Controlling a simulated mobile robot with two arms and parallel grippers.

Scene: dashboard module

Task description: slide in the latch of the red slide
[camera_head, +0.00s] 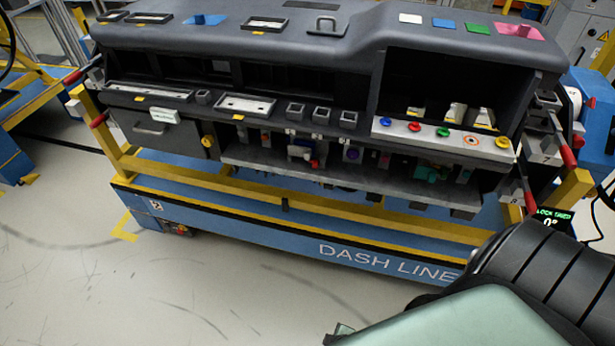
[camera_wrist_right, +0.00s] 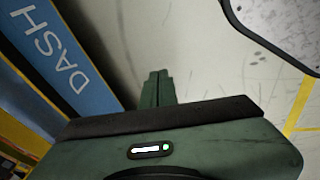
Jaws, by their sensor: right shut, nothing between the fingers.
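The dashboard module (camera_head: 230,48) stands on a blue and yellow cart marked DASH LINE. Under its ledge, a small red part (camera_head: 315,163) sits beside a white block (camera_head: 301,149); it may be the red slide, but it is too small to tell, and I cannot make out a latch. My right gripper (camera_wrist_right: 157,80) is shut and empty in the right wrist view, over the floor beside the cart. Its fingers barely show at the bottom of the head view (camera_head: 341,331), in front of the cart and apart from the module. My left gripper is not in view.
A row of coloured buttons (camera_head: 443,132) lines the right ledge. Red-handled clamps stand at both cart ends, one on the right (camera_head: 566,150). A yellow rail (camera_head: 270,190) runs below the module's front. The floor (camera_head: 190,290) in front left is clear.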

